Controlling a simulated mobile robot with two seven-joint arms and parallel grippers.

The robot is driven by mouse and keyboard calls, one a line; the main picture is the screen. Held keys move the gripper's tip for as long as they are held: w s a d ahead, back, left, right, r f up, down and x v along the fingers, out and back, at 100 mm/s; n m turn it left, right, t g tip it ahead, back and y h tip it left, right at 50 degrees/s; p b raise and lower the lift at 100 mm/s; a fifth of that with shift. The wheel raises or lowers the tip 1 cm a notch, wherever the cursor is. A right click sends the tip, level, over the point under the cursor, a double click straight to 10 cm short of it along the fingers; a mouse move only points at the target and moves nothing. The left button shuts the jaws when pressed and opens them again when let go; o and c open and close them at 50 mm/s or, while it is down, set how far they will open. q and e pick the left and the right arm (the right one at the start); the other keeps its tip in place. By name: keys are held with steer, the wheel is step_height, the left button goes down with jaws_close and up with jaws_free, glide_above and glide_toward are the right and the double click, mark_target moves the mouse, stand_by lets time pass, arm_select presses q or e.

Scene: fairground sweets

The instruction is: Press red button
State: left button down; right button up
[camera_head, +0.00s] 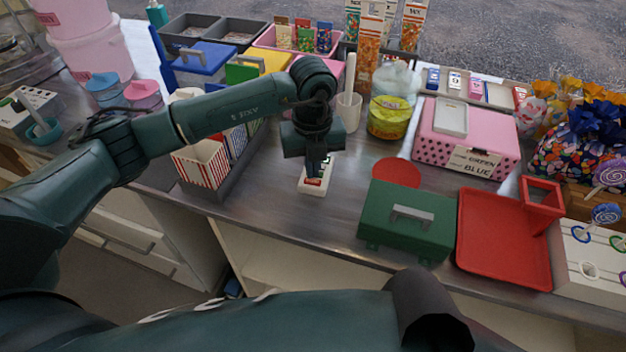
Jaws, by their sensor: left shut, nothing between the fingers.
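A small white button box (312,188) lies on the metal counter near the middle of the view. Its red button (313,182) shows at the near end, and a bit of green shows farther back. My left gripper (314,172) points down over the box with its fingers shut and empty. The fingertips are at or just above the red button; I cannot tell whether they touch it. The gripper hides part of the box. My right arm crosses the bottom of the view, but its gripper is not visible.
A red-striped popcorn box (201,164) stands left of the gripper. A green case (405,222), a red tray (503,240) and a red disc (396,173) lie to the right. A white cup (348,112) stands behind. The counter's front strip below the button box is clear.

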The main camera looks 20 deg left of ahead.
mark_target(313, 181)
arm_select(q)
steer(key=shift+f+b, duration=0.65)
steer(key=shift+f, duration=0.3)
steer(key=shift+r, duration=0.1)
step_height(313, 181, up, 8)
steer(key=p, duration=0.5)
stand_by(0.4)
